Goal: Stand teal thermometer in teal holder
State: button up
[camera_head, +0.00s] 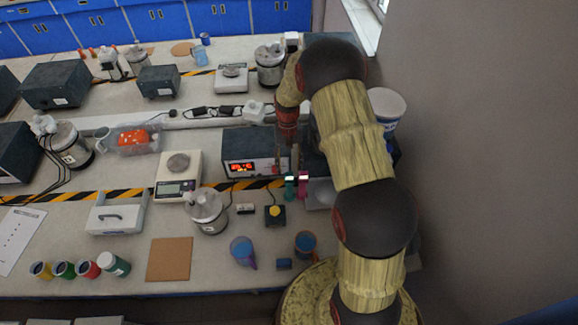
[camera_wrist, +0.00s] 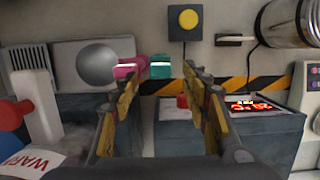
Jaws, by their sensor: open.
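A teal upright piece (camera_head: 289,188) with a pale top stands beside a magenta one (camera_head: 303,186), in front of the red-display instrument. In the wrist view the teal piece (camera_wrist: 160,67) shows just beyond my fingertips, right of the magenta piece (camera_wrist: 128,68). I cannot tell whether the teal piece is the thermometer, its holder, or both. My gripper (camera_wrist: 160,82) is open, its fingers apart and nothing visibly held between them. In the head view my gripper (camera_head: 285,155) hangs over the instrument, partly hidden by my arm.
The red-display instrument (camera_head: 246,167) stands close to my gripper. A yellow-button box (camera_head: 275,215), a scale (camera_head: 177,175), a purple-handled mug (camera_head: 241,251) and a small dark blue block (camera_head: 284,264) are nearby. A wall closes off the right. A cork mat (camera_head: 169,259) lies bare.

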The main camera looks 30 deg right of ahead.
jog(key=a+v, duration=0.1)
jog(key=v, duration=1)
jog(key=shift+d, duration=0.45)
jog(key=shift+f, duration=0.1)
